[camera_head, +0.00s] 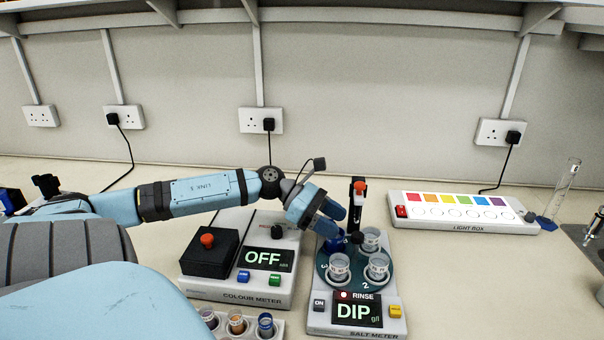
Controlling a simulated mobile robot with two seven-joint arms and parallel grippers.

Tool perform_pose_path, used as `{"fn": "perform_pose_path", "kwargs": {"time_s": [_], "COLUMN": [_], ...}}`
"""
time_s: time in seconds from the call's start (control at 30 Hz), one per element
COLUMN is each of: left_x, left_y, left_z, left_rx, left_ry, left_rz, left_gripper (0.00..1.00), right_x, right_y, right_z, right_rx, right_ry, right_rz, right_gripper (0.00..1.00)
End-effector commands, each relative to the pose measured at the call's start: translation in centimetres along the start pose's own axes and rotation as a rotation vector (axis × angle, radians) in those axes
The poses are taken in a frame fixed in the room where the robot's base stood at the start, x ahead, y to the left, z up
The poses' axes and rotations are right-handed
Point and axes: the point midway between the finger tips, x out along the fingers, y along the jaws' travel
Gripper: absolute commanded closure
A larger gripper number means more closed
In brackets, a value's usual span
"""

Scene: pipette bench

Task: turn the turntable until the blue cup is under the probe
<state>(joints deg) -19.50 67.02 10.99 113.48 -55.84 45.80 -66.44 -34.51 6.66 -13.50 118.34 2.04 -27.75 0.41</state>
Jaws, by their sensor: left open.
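The salt meter (315,322) stands in front of my left arm, its display reading RINSE and DIP. Its dark teal turntable (357,281) carries clear cups: one at the left (339,268), one at the front right (378,267) and one at the back (370,240). Numbers 2 and 3 show on the turntable. The black probe holder with a red top (359,190) rises behind. My left gripper (340,230) is open at the turntable's back left. My right gripper is out of view.
The colour meter (228,291), reading OFF, stands close on the left with a black red-knobbed box (208,254). A vial rack (281,327) is at the front. A light box (420,212) and glass cylinder (566,180) stand at the right. Bench right of the salt meter is clear.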

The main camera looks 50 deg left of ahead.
Motion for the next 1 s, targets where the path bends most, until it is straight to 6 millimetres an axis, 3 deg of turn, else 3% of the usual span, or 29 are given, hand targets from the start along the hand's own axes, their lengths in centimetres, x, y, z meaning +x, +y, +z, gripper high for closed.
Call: {"fn": "perform_pose_path", "kwargs": {"time_s": [0.43, 0.87, 1.0], "left_x": [-7.3, -8.4, -8.8], "left_y": [0.0, 0.0, 0.0], "left_z": [0.0, 0.0, 0.9], "left_rx": [-0.001, 0.001, 0.001], "left_ry": [-0.002, 0.0, 0.0], "left_rz": [0.002, 0.001, 0.001], "left_gripper": [0.46, 0.46, 0.78], "right_x": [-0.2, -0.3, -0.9], "right_y": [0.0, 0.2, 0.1], "right_z": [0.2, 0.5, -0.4], "right_rx": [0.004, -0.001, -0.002], "right_ry": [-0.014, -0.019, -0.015], "right_rz": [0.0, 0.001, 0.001], "right_gripper": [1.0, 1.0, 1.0]}}
